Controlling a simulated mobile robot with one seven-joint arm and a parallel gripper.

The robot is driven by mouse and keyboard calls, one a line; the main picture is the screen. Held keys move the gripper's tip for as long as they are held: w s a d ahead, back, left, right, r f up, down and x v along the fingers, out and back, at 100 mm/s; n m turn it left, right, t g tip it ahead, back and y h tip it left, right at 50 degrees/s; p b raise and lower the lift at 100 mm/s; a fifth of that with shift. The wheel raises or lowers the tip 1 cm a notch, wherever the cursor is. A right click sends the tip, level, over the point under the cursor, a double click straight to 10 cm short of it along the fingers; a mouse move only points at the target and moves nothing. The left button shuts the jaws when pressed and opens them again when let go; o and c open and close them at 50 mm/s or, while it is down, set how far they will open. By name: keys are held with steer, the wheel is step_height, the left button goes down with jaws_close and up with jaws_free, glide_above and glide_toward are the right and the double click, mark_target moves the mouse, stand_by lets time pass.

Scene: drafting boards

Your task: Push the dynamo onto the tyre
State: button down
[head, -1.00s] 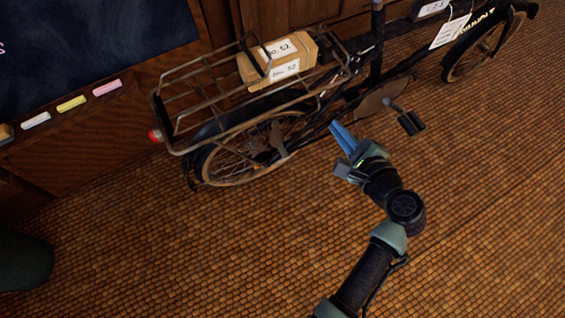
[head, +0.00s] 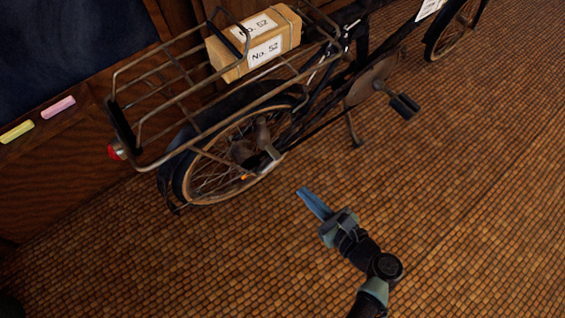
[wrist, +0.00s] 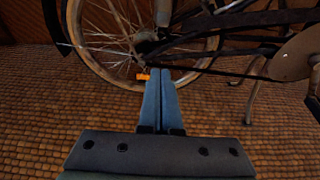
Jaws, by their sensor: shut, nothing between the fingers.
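The bicycle's rear tyre (head: 214,199) is a tan ring around the spoked wheel under the carrier; it also shows in the wrist view (wrist: 88,58). Dark rounded parts (head: 240,151) show inside the wheel near the hub, but I cannot tell whether one is the dynamo. A small orange piece (wrist: 143,77) sits low by the wheel. My gripper (head: 303,192) has its blue fingers shut and empty. It is right of and in front of the wheel, pointing up and left, apart from it in the head view. In the wrist view the fingertips (wrist: 160,72) overlap the wheel's lower edge.
The rear carrier (head: 165,73) holds a boxed parcel (head: 254,42) above the wheel. The pedal (head: 404,106) and the stand (head: 354,132) are to the right. A wooden ledge with chalks (head: 58,107) is at the left. The woven floor (head: 440,210) in front is clear.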

mark_target(279, 158)
steer(key=f+b+x, duration=0.1)
steer(key=b+x, duration=0.5)
steer(key=x, duration=0.4)
step_height(279, 158, up, 5)
steer(key=shift+r+b, duration=0.1)
steer(key=shift+b, duration=0.25)
step_height(279, 158, up, 3)
steer(key=g+p, duration=0.1)
steer(key=p, duration=0.5)
steer(key=g+h+p, duration=0.1)
steer(key=p, duration=0.6)
steer(key=shift+w+f+h, duration=0.15)
steer(key=shift+f+h, duration=0.05)
steer(key=shift+h, duration=0.1)
steer(key=shift+r+g+p, duration=0.1)
steer(key=shift+g+p, duration=0.2)
steer(key=shift+p, duration=0.75)
steer(key=shift+h+p, duration=0.3)
steer(key=shift+f, duration=0.2)
